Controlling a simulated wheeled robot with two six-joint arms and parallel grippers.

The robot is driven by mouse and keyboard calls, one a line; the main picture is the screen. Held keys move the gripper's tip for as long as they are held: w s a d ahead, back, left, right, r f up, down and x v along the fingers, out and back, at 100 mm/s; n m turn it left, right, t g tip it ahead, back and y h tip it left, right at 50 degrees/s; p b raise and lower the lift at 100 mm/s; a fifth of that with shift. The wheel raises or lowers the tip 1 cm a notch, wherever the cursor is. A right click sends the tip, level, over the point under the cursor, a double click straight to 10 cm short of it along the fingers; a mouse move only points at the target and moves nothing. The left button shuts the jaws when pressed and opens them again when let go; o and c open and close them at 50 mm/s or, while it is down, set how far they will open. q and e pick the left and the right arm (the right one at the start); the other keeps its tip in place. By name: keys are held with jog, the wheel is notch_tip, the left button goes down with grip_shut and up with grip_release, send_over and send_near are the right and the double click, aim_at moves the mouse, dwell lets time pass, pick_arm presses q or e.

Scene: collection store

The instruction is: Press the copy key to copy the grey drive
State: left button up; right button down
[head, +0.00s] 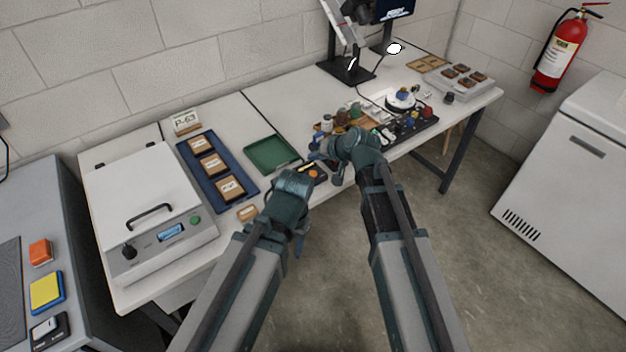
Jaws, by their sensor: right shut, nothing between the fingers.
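A small dark device (321,179) with an orange round key lies near the table's front edge, between my two grippers and partly hidden by them. I cannot read its marks, so I cannot tell if this is the copy key. No grey drive can be made out with certainty. My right gripper (324,158) is shut and empty, its fingertips just above and beside the device. My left gripper (291,187) is at the device's left side; its fingers are hidden by its own wrist.
A white lidded machine (145,205), a blue tray (238,197) of labelled boxes and a green tray (271,152) stand to the left. A dark board (428,127) with coloured parts and a grey tray (482,88) are at the right. A white cabinet (570,190) stands beyond.

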aim_at(315, 177)
pick_arm(q)
jog(key=shift+f+b, duration=1.4)
jog(key=shift+f, duration=0.55)
pick_arm(e)
jog(key=shift+f, duration=2)
pick_arm(q)
jog(key=shift+f, duration=0.1)
jog(key=shift+f+b, duration=0.3)
jog(key=shift+b, duration=0.1)
pick_arm(e)
jog(key=shift+f, duration=0.35)
pick_arm(q)
jog(key=shift+f+b, duration=0.45)
pick_arm(e)
jog(key=shift+f, duration=0.5)
pick_arm(q)
jog(key=shift+r, duration=0.1)
pick_arm(e)
jog(key=shift+r, duration=0.1)
pick_arm(q)
jog(key=shift+r+p, duration=0.8)
jog(key=shift+p, duration=0.1)
pick_arm(e)
jog(key=shift+r, duration=0.85)
pick_arm(q)
jog(key=shift+r, duration=0.1)
notch_tip(315, 177, up, 5)
jog(key=p, duration=0.5)
pick_arm(e)
notch_tip(315, 177, up, 5)
